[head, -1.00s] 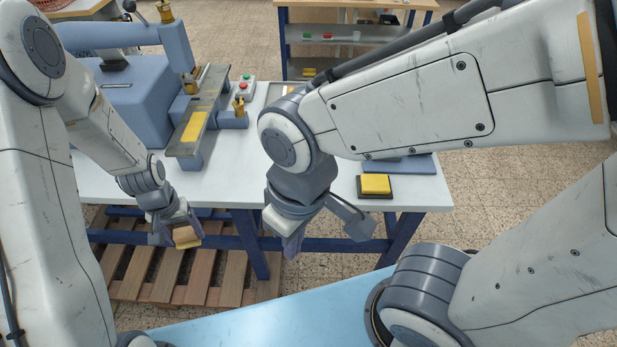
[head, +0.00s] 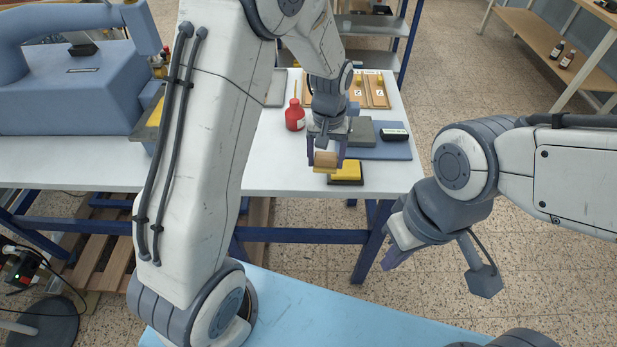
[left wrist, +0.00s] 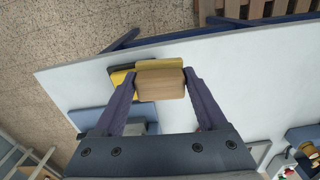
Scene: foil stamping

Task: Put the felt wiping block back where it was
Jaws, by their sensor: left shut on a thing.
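The felt wiping block, a tan wooden block with a yellow felt layer, is between the fingers of my left gripper (head: 326,157), which is shut on it. The block (left wrist: 160,84) also shows in the left wrist view. It is over the table by the yellow pad (head: 346,171) in a dark tray, partly overlapping it in both views. I cannot tell whether the block touches anything below. My right gripper (head: 396,250) hangs off the table's right front corner, with nothing visible in it; its finger gap is not clear.
A red bottle (head: 295,115) stands left of my left gripper. The blue press (head: 70,90) fills the left. Clear tabletop lies in front of the bottle.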

